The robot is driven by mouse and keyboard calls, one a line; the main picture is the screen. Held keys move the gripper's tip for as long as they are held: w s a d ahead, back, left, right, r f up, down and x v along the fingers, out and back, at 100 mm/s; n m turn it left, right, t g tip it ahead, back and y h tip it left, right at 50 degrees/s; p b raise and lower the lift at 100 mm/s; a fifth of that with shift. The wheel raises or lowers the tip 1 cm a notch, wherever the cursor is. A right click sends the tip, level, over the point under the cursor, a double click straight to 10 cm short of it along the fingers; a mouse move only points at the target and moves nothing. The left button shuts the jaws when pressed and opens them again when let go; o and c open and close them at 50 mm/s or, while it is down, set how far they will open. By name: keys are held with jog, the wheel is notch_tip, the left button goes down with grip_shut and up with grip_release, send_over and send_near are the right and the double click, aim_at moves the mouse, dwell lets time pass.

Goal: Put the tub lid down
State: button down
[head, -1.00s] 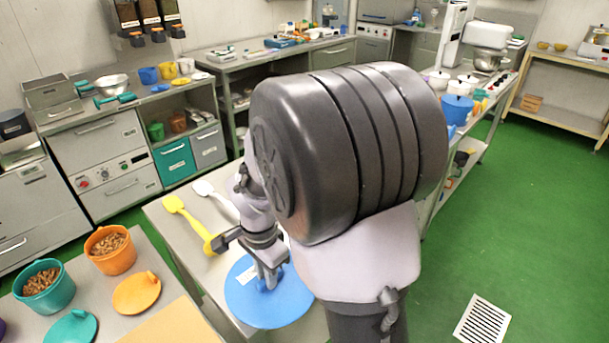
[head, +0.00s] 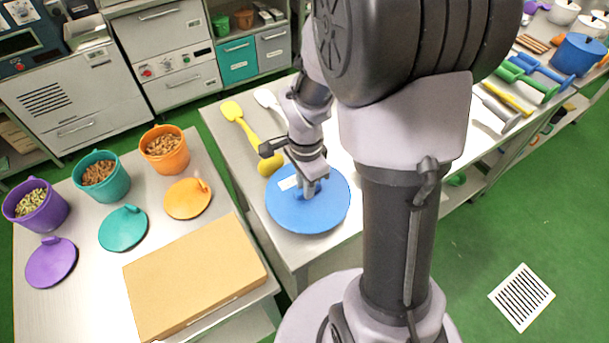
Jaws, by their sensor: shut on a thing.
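A round blue lid (head: 325,215) with a small white label is under my gripper (head: 308,188). My gripper points down and is shut on the lid's raised middle, where the grip is mostly hidden by the fingers. The lid looks level, over the steel table (head: 262,185) near its front edge. I cannot tell whether it touches the tabletop. A blue tub (head: 578,55) stands on the counter at the far right.
A yellow paddle (head: 240,122) and a white paddle (head: 267,100) lie just behind the lid. My arm hides the table's right part.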

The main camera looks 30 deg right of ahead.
jog(key=shift+s+d+f, duration=0.1)
jog(key=shift+f, duration=0.85)
jog(key=shift+d+r, duration=0.1)
jog(key=shift+r, duration=0.1)
jog(key=shift+s+a, duration=0.15)
jog(key=shift+a, duration=0.1)
jog(key=c, duration=1.3)
grip_release()
jog(key=shift+f, duration=0.1)
jog(key=shift+c, duration=0.2)
